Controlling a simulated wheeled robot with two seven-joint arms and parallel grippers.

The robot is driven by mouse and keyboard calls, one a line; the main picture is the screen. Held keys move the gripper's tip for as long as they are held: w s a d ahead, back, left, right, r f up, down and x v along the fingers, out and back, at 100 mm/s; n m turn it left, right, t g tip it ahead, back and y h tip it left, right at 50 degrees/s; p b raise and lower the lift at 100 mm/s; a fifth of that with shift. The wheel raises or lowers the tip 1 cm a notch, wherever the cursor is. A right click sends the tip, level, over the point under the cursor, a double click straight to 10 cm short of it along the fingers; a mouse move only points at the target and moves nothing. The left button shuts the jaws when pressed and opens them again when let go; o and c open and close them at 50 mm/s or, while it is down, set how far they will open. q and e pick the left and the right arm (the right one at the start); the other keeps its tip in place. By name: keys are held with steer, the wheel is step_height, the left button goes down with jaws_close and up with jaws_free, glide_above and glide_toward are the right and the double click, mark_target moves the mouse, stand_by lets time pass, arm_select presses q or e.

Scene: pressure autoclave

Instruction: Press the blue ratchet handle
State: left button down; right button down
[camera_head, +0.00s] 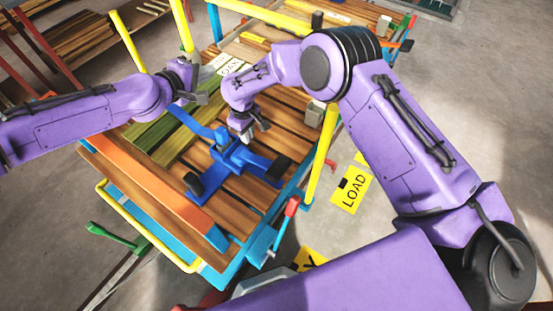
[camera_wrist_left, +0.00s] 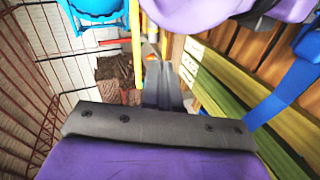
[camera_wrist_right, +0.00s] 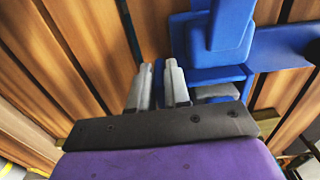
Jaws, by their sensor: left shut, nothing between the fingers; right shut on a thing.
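The blue ratchet (camera_head: 232,158) lies on the brown wooden boards, with dark pads at its ends and a blue bar (camera_head: 192,120) slanting to the upper left. It also shows in the right wrist view (camera_wrist_right: 218,28). My right gripper (camera_head: 246,138) points down at the ratchet. In the right wrist view its fingers (camera_wrist_right: 158,88) are close together with a thin blue part between them; which part of the ratchet this is, I cannot tell. My left gripper (camera_head: 202,98) is shut and empty above the boards' far left side; its fingers (camera_wrist_left: 163,85) meet.
Yellow posts (camera_head: 322,150) stand around the trolley. An orange beam (camera_head: 150,185) runs along its near left side, and olive boards (camera_head: 165,135) lie at the left. A red-tipped lever (camera_head: 291,207) stands at the near right edge. LOAD is marked on the floor (camera_head: 352,190).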

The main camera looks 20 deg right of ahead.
arm_select(q)
steer(key=s+d+r+m+g+h, duration=0.1)
steer(key=s+d+r+m+g, duration=0.2)
steer(key=m, duration=0.6)
steer(key=m+g+y, duration=0.5)
steer(key=m+y, duration=0.3)
steer(key=m, duration=0.1)
glide_above(279, 166)
steer(key=a, duration=0.5)
steer(key=f, duration=0.3)
steer(key=shift+s+d+f, duration=0.25)
steer(key=shift+s+f, duration=0.05)
steer(key=x, duration=0.8)
steer(key=s+x, duration=0.1)
steer(key=x, duration=0.4)
steer(key=shift+a, duration=0.1)
steer(key=shift+s+f, duration=0.1)
steer(key=shift+f, duration=0.4)
